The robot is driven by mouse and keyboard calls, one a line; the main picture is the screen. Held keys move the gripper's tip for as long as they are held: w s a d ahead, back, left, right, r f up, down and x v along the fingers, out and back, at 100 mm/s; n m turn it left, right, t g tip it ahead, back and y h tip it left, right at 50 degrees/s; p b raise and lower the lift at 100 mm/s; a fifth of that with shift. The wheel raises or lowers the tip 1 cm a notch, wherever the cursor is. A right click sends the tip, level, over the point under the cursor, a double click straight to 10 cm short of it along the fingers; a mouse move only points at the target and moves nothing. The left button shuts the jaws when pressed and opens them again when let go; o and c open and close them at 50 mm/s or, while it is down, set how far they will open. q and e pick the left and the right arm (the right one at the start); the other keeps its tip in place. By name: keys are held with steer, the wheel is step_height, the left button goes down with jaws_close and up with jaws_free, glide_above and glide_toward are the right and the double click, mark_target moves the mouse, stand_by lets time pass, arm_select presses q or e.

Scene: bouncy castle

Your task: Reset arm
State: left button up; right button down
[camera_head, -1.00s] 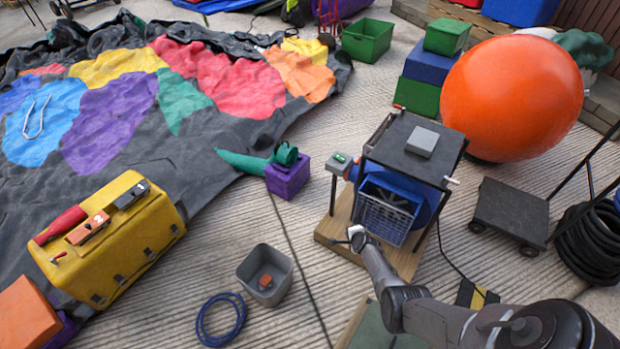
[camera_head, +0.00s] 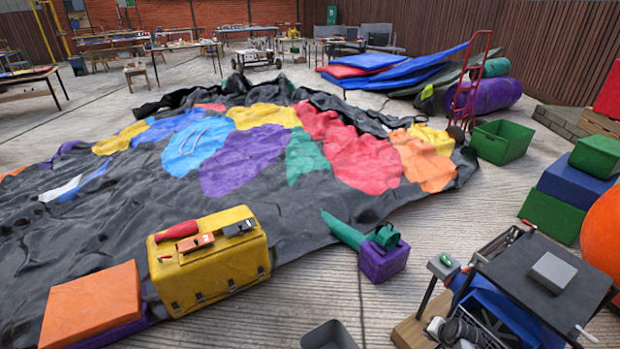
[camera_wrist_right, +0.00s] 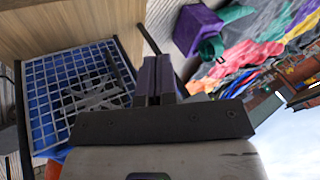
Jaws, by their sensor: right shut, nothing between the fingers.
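My right gripper (camera_wrist_right: 156,78) shows in the right wrist view with its dark fingers together and nothing between them. Beside it, at the left of that view, is the blue blower with its pale wire grille (camera_wrist_right: 75,95). In the head view the blower (camera_head: 505,310) stands at the bottom right under a dark tabletop. Part of my right arm appears at the bottom edge in front of the grille; its fingertips cannot be made out there. My left gripper is not in view.
A dark tabletop (camera_head: 540,275) carries a grey block (camera_head: 553,272) and stands close to my right arm. A purple box (camera_head: 383,262) with a green tube, a yellow case (camera_head: 210,265) and a grey bin (camera_head: 328,337) stand to the left. Bare paving lies between.

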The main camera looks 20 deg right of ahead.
steer(key=a+r+n+h+p, duration=0.1)
steer(key=a+r+n, duration=0.2)
steer(key=r, duration=0.4)
steer(key=w+a+r+n+p, duration=0.1)
steer(key=a+r+n, duration=0.25)
steer(key=r, duration=0.35)
steer(key=a+r+n+h+p, duration=0.1)
steer(key=a+r+n, duration=0.1)
steer(key=a+r, duration=0.35)
steer(key=s+a+r+n+t+y+p, duration=0.1)
steer(key=s+a+r+n+p, duration=0.1)
steer(key=s+a+r, duration=0.4)
steer(key=s+a+r+n+p, duration=0.25)
steer(key=s+a+r, duration=0.2)
steer(key=a, duration=0.35)
steer(key=s+a+f+n+g+y+p, duration=0.1)
steer(key=s+a+g+p, duration=0.2)
steer(key=s, duration=0.6)
steer(key=s+a+n+g+y+p, duration=0.1)
steer(key=s+a+p, duration=0.35)
steer(key=s, duration=0.45)
step_height(320, 180, up, 38)
steer(key=w+p, duration=0.1)
steer(key=p, duration=3.5)
steer(key=shift+a+f+p, duration=0.25)
steer(key=shift+a+p, duration=0.05)
